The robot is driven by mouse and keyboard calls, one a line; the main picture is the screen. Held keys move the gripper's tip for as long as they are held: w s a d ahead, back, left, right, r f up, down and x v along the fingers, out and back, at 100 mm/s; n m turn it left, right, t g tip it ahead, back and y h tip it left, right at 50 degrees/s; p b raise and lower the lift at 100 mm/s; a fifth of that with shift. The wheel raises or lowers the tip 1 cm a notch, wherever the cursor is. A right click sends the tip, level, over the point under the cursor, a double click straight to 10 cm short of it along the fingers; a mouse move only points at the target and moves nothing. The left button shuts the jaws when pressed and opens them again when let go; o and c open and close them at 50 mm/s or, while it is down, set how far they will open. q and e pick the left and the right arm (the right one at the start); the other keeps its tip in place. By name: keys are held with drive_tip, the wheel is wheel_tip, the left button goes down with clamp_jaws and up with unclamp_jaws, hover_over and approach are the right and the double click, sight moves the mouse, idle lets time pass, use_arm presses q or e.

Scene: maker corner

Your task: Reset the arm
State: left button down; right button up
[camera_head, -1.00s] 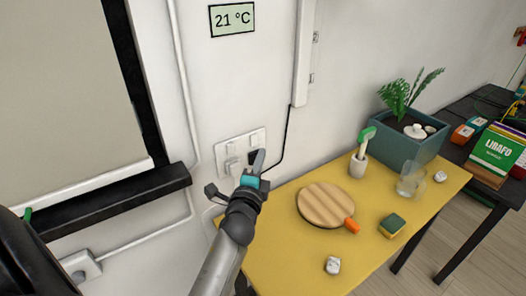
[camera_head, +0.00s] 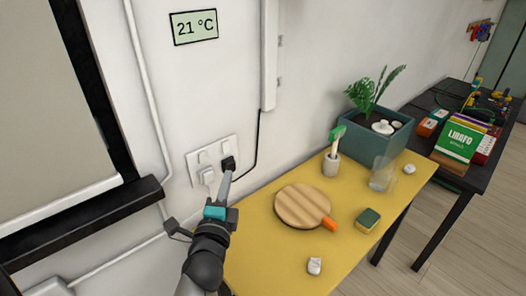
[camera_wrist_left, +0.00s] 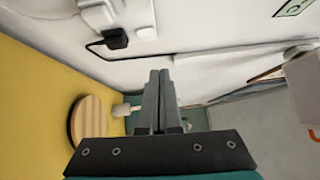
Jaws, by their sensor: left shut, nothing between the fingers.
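My left gripper (camera_head: 224,186) is shut and empty in the head view, its fingertips just below the wall socket plate. In the left wrist view the two fingers of my left gripper (camera_wrist_left: 159,80) lie together, apart from the wall. The white socket plate (camera_head: 213,157) holds a black plug (camera_head: 228,163) at its right side, with a dark cable rising from it, and a white plug (camera_head: 207,177) at its left. The black plug also shows in the left wrist view (camera_wrist_left: 115,38). My right gripper is not in view.
A yellow table (camera_head: 262,262) stands below and right of the socket. A dark table (camera_head: 476,175) is beyond.

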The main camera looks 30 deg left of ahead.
use_arm(q)
drive_tip(key=s+d+f+n+g+h, duration=0.4)
drive_tip(key=s+d+f+n+g, duration=0.25)
drive_tip(key=s, duration=0.45)
drive_tip(key=s+d+f+n+g+h, duration=0.3)
drive_tip(key=s+d+f+n+g, duration=0.4)
drive_tip(key=s, duration=0.3)
wheel_tip(320, 180, down, 24)
drive_tip(key=s+m+g+b, duration=0.1)
drive_tip(key=s+m+b, duration=0.1)
drive_tip(key=b, duration=0.1)
drive_tip(key=s+a+f+g+b, duration=0.1)
drive_tip(key=s+a+f+b, duration=0.1)
drive_tip(key=s+f, duration=1.3)
drive_tip(key=shift+s+a+f, duration=0.15)
drive_tip(key=shift+s+f, duration=0.05)
drive_tip(key=shift+f, duration=0.45)
